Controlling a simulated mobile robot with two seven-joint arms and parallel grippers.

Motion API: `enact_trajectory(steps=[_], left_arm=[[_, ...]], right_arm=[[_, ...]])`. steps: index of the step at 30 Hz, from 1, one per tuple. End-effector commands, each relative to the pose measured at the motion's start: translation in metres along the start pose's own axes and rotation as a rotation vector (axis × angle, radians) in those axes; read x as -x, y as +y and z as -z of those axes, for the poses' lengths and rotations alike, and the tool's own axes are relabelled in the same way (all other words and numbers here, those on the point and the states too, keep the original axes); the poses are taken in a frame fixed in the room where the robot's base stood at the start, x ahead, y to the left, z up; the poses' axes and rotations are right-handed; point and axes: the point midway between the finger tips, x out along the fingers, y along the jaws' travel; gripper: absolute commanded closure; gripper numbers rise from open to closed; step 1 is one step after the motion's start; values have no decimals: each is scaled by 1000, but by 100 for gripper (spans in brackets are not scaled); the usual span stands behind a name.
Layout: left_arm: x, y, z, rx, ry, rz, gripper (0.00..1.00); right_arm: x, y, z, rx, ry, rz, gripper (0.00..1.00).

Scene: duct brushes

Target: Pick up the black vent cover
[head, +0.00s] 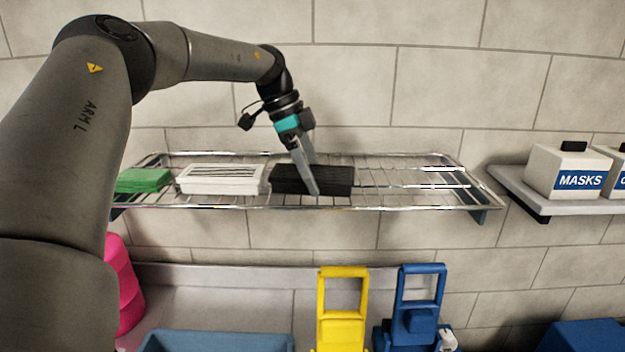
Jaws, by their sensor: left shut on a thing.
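The black vent cover (335,178) is a dark slatted block on the wire shelf (420,203). In the head view it sits near the middle of the shelf, to the right of a white slatted cover (222,180). My left gripper (316,180) reaches down from above and is shut on the black vent cover, with one finger across its front face and the other behind it. The cover appears level and at shelf height; I cannot tell whether it touches the wires. My right gripper is not in view.
A green block (143,181) lies at the shelf's left end. The shelf's right part is bare. A masks box (567,172) stands on a separate ledge at right. Below are a yellow holder (343,325), a blue holder (418,300), a blue-grey bin (215,341) and a pink object (123,285).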

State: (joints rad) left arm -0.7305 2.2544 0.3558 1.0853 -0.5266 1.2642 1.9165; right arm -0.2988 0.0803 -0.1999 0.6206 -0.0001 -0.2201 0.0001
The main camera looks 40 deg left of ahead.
Motion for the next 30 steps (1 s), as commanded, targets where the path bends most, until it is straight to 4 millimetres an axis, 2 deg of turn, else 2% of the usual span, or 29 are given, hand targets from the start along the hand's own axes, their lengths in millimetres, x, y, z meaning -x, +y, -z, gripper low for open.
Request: enact_trajectory(steps=[1, 11, 18, 23, 26, 30], left_arm=[[0, 0, 0, 0, 0, 1, 48], [1, 0, 1, -1, 2, 3, 84], [2, 0, 2, -1, 2, 3, 84], [10, -1, 5, -2, 2, 5, 84], [20, -1, 9, -2, 2, 6, 84], [45, -1, 20, -2, 1, 8, 84]], right_arm=[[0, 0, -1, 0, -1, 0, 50], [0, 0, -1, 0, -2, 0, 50], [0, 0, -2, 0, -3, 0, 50], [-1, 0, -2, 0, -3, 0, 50], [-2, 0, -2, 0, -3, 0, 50], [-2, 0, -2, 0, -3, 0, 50]])
